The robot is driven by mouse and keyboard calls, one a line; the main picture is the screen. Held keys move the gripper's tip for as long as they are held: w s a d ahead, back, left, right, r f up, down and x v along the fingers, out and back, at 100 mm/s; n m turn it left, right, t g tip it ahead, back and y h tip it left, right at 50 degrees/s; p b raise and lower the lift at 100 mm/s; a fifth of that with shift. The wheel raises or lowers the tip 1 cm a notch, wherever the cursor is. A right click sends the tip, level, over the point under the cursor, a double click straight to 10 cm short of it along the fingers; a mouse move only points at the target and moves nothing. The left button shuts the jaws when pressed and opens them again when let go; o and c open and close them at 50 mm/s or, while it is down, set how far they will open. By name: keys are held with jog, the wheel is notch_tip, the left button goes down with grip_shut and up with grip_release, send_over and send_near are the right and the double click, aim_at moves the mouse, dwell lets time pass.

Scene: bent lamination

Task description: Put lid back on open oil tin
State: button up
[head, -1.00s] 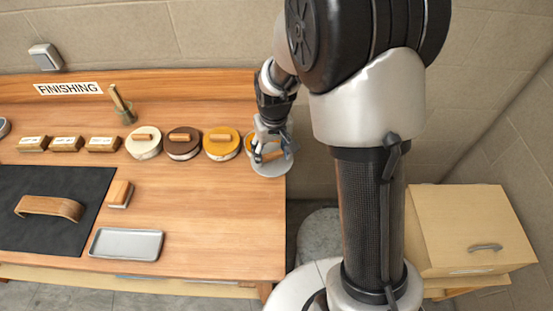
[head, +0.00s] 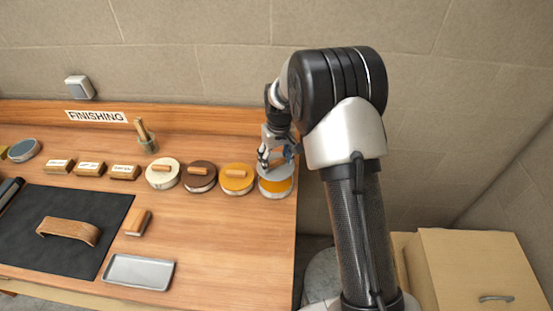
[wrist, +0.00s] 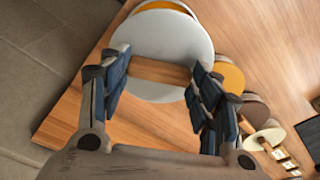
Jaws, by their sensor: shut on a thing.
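My gripper (head: 276,160) is shut on the wooden bar handle of a round light-grey lid (head: 283,172). In the wrist view the lid (wrist: 150,92) lies below my gripper (wrist: 153,76), its handle between the fingers. The open oil tin (head: 275,194), with an amber surface, stands at the right end of the tin row. The lid is over the tin's far part in the head view, and amber shows in front of it. In the wrist view a strip of the tin (wrist: 166,5) shows past the lid's top edge. The lid appears raised; the exact gap is hidden.
Close on the left stand lidded yellow (head: 237,182), brown (head: 199,180) and cream (head: 162,176) tins. Farther left are labelled blocks (head: 90,169) and a brush pot (head: 149,146). A grey tray (head: 138,272) and dark mat (head: 60,255) lie in front. The bench's right edge is near.

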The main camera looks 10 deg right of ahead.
aim_at(276, 167)
jog(key=shift+f+b, duration=1.65)
jog(key=shift+f, duration=1.15)
jog(key=shift+f, duration=0.15)
jog(key=o, duration=1.1)
jog(key=shift+o, duration=0.5)
jog(key=o, duration=0.4)
